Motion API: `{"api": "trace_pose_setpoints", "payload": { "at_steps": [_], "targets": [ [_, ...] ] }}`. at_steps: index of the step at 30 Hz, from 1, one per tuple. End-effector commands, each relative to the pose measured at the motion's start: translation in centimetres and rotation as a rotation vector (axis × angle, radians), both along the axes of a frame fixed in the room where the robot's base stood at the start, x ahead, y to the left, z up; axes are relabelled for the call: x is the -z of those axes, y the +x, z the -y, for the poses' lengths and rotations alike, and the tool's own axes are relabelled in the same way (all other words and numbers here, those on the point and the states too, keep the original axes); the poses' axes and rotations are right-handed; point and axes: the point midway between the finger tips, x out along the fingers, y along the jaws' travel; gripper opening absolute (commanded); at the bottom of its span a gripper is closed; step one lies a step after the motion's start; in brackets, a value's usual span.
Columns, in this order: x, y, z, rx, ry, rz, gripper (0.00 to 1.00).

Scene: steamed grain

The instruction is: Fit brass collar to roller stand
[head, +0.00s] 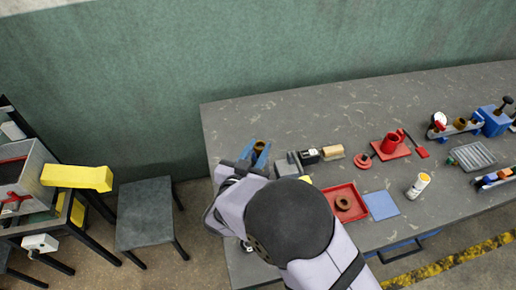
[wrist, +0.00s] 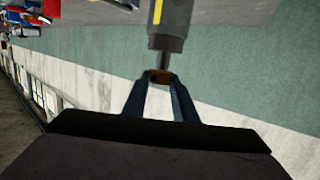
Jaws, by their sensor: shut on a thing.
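My gripper (head: 257,153) is at the back left of the bench, its two blue fingers shut on the brass collar (head: 259,146). In the wrist view, the collar (wrist: 159,77) sits between the fingertips. A grey cylinder with a yellow stripe (wrist: 175,22) and a narrow dark shaft (wrist: 158,57) shows just beyond it; this looks like part of the roller stand. The shaft end meets the collar in the picture, but I cannot tell whether the collar is around it or only in line with it.
Grey blocks (head: 287,165) stand close right of my gripper. Further right are a red tray (head: 358,213) holding a brown ring (head: 343,203), a blue mat (head: 381,206), a red stand (head: 391,147) and a white bottle (head: 417,187). The bench's back strip is clear.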

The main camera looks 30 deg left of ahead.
Motion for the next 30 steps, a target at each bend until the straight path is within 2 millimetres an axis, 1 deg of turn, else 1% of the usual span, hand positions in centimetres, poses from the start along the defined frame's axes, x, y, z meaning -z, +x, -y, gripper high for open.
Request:
{"api": "trace_pose_setpoints", "payload": {
  "at_steps": [10, 30],
  "targets": [
    [0.02, 0.0, -0.01, 0.0, 0.0, 0.001, 0.0],
    [0.89, 0.01, -0.01, 0.0, 0.0, 0.001, 0.0]
  ]
}}
